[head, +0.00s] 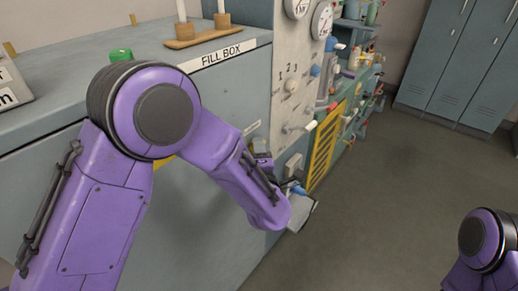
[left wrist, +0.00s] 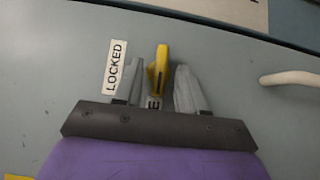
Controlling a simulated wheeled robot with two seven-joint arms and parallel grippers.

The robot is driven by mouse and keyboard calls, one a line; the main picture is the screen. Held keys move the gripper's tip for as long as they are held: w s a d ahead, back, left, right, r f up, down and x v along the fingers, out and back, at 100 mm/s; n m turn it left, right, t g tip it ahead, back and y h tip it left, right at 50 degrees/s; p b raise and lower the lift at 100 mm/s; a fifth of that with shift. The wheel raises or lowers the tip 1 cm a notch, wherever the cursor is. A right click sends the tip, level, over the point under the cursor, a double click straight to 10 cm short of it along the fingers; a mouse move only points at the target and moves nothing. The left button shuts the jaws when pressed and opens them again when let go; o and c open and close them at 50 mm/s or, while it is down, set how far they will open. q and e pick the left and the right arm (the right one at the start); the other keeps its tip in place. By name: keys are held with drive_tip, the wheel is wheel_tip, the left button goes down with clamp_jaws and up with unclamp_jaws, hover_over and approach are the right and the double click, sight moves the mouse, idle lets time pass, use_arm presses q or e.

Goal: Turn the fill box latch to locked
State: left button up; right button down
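The fill box is the grey-blue cabinet (head: 190,215) labelled FILL BOX in the head view. In the left wrist view its yellow latch (left wrist: 160,62) stands between the two grey fingers of my left gripper (left wrist: 159,82). The fingers are apart, with gaps beside the latch, so they are around it and not closed on it. A LOCKED label (left wrist: 116,67) lies left of the latch. Another label (left wrist: 154,102) below it is mostly hidden by my gripper; only an E shows. In the head view my left gripper (head: 260,152) is largely hidden behind my purple forearm.
A pale bar handle (left wrist: 290,78) is right of the latch in the left wrist view. In the head view a panel with gauges and knobs (head: 290,90) adjoins the box. A wooden stand (head: 203,38) and green cap (head: 120,54) are on top. Floor (head: 390,200) is clear.

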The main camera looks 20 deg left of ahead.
use_arm(q)
clamp_jaws()
drive_tip(key=shift+w+r+m+g+h+p, duration=0.2)
drive_tip(key=shift+m+g+p, duration=0.8)
drive_tip(key=shift+p, duration=1.35)
drive_tip(key=shift+r+m+g+h+p, duration=0.2)
drive_tip(key=shift+m+g+p, duration=0.75)
drive_tip(key=shift+p, duration=1.45)
drive_tip(key=shift+w+r+m+g+p, duration=0.1)
drive_tip(key=shift+r+m+g+p, duration=0.35)
drive_tip(key=shift+g+p, duration=1.4)
drive_tip(key=shift+f+t+p, duration=0.2)
drive_tip(key=shift+t+p, duration=0.3)
unclamp_jaws()
drive_tip(key=shift+d, duration=0.1)
